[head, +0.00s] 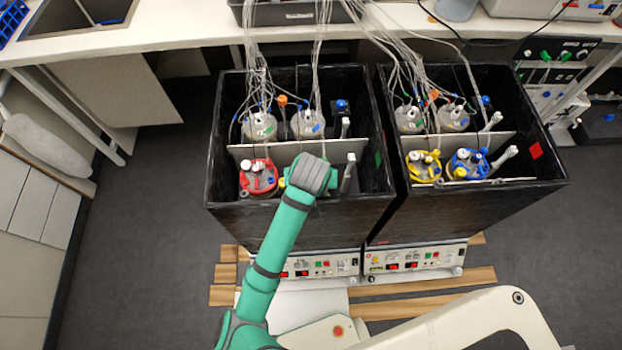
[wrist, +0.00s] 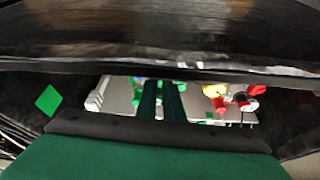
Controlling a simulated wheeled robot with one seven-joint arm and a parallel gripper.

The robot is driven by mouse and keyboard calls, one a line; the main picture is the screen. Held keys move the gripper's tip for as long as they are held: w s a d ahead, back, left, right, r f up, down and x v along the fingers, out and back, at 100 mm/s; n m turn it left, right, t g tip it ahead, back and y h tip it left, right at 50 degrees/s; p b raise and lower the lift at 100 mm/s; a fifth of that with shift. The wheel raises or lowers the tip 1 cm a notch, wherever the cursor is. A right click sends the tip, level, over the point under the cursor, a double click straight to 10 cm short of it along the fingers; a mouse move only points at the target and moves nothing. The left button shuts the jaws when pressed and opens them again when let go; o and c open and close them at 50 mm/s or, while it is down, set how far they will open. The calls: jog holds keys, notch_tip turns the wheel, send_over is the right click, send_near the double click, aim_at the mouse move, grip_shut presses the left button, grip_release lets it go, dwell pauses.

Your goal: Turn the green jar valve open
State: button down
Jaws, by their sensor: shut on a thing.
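The green jar (wrist: 137,90) shows in the wrist view as bits of green beside and beyond my fingers. Its valve is hidden between and behind them. My gripper (wrist: 160,84) reaches down into the left black box, with its two dark green fingers close together and shut on the green jar valve. How far the valve is turned cannot be seen. In the head view, my arm's end covers the green jar and the gripper.
The red-topped jar (head: 258,177) stands left of my arm; it is at right in the wrist view (wrist: 232,96). The left black box's walls (head: 300,220) surround my gripper closely. Tubes (head: 318,60) hang behind. A second black box (head: 480,205) holds yellow- and blue-topped jars.

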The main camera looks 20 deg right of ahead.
jog(key=c, duration=1.9)
grip_release()
jog(key=shift+o, duration=0.2)
jog(key=v, duration=1)
jog(key=shift+r, duration=0.35)
jog(key=shift+s, duration=0.1)
